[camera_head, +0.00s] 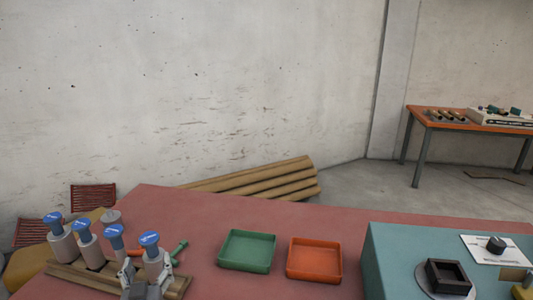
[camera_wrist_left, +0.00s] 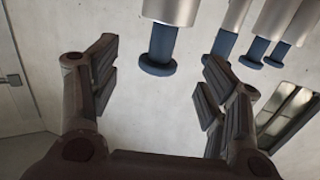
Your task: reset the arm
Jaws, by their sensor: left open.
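My left gripper (camera_head: 146,268) is at the lower left of the head view, beside the rightmost blue-topped grey cylinder (camera_head: 152,258). In the left wrist view its two dark fingers (camera_wrist_left: 157,78) are wide apart, with nothing gripped. A grey cylinder with a blue end (camera_wrist_left: 160,52) shows in the gap between the fingers; whether they touch it I cannot tell. Several more such cylinders (camera_head: 88,248) stand in a row to the left, on a wooden rack (camera_head: 68,270). My right gripper is in neither view.
The red table (camera_head: 200,210) carries a green tray (camera_head: 247,268), an orange tray (camera_head: 314,276) and a teal machine (camera_head: 390,250) at the right. A green-handled tool (camera_head: 180,248) lies behind the rack. The table is clear behind the trays.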

